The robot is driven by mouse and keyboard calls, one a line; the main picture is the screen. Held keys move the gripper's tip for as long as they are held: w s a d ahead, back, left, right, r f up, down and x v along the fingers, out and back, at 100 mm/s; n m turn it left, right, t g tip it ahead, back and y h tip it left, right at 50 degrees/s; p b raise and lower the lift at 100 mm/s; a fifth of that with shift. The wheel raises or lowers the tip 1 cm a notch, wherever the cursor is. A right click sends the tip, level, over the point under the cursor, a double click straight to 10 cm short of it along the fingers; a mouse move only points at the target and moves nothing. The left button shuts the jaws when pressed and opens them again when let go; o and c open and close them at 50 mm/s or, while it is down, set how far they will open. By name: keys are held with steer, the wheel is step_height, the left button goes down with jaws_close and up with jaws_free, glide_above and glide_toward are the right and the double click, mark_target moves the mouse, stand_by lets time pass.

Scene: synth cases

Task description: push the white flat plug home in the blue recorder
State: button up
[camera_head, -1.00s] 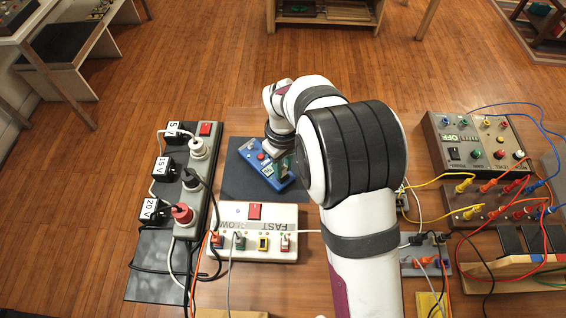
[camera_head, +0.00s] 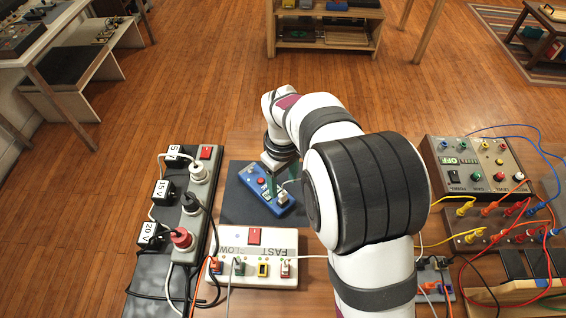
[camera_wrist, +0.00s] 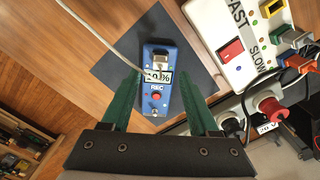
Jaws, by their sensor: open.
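The blue recorder (camera_head: 259,189) lies on a dark mat, and it shows in the wrist view (camera_wrist: 157,105) with a red button and a REC label. The white flat plug (camera_head: 283,197) shows small at the recorder's near right end in the head view. In the wrist view a white cable runs from the upper left to a white 10% tag (camera_wrist: 158,77) across the recorder; the plug itself is hard to make out there. How deep it sits cannot be told. My gripper (camera_wrist: 160,75) is open above the recorder, a green finger on each side, apart from it.
A white FAST/SLOW box (camera_head: 284,272) with coloured plugs stands just in front of the mat. A power strip (camera_head: 192,220) with tagged plugs and loose cables is at left. Wired instrument boxes (camera_head: 474,165) stand at right. The dark mat (camera_head: 235,207) has bare room around the recorder.

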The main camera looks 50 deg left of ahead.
mark_target(283, 194)
step_height(283, 194, up, 11)
stand_by(0.4)
